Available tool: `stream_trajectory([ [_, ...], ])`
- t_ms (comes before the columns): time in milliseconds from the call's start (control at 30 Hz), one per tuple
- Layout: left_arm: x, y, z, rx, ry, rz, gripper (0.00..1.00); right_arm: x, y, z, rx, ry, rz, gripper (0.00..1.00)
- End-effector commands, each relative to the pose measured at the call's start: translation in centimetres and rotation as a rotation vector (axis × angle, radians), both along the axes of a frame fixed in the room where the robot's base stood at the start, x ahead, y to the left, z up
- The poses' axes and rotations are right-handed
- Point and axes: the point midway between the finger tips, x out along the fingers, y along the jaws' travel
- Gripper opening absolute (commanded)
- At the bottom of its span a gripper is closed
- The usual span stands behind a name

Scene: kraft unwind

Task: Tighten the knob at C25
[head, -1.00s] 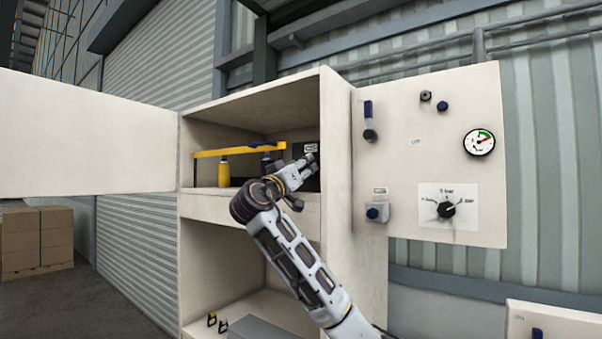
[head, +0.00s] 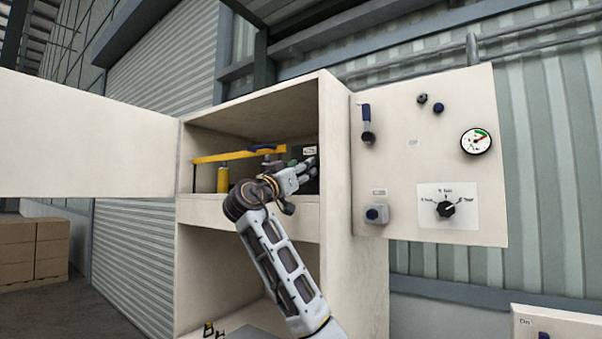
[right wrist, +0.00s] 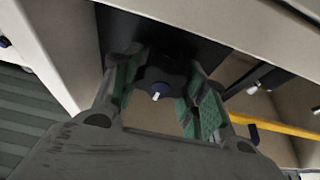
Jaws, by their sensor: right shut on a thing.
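A dark lobed knob (right wrist: 163,75) with a blue centre and a white mark sits between the green-padded fingers of my right gripper (right wrist: 160,92) in the right wrist view. The fingers are shut on its sides, in front of a dark panel (right wrist: 190,38). In the head view my right gripper (head: 298,176) reaches into the cabinet's upper compartment, at a dark box (head: 310,158) with a pale label. The label is too small to read, and the gripper hides the knob there. My left gripper is not in view.
A yellow bar (head: 235,156) and a yellow bottle (head: 223,180) are left of the gripper. The cabinet's side wall (head: 337,170) stands close on the right. A panel (head: 400,100) with a gauge and dial hangs farther right. An open door (head: 90,140) spans the left.

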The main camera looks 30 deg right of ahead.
Motion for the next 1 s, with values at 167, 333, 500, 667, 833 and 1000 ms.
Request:
stream_trajectory([
  [167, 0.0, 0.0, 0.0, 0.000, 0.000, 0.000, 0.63, 0.0, 0.1, 0.0, 0.000, 0.000, 0.001, 0.45],
  [333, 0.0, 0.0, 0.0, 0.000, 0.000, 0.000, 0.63, 0.0, 0.1, 0.0, 0.000, 0.000, 0.001, 0.66],
  [500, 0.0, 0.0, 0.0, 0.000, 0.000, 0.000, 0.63, 0.0, 0.0, 0.0, 0.000, 0.002, 0.001, 0.66],
  [667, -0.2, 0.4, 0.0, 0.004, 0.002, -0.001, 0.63, 0.0, 0.1, 0.0, 0.000, 0.002, 0.001, 0.66],
  [833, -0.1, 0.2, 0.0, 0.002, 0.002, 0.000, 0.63, -0.2, 0.6, -0.2, 0.000, 0.001, 0.002, 0.66],
  [1000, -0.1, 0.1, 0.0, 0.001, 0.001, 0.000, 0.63, -0.6, 1.8, -0.8, 0.001, 0.002, 0.004, 0.66],
])
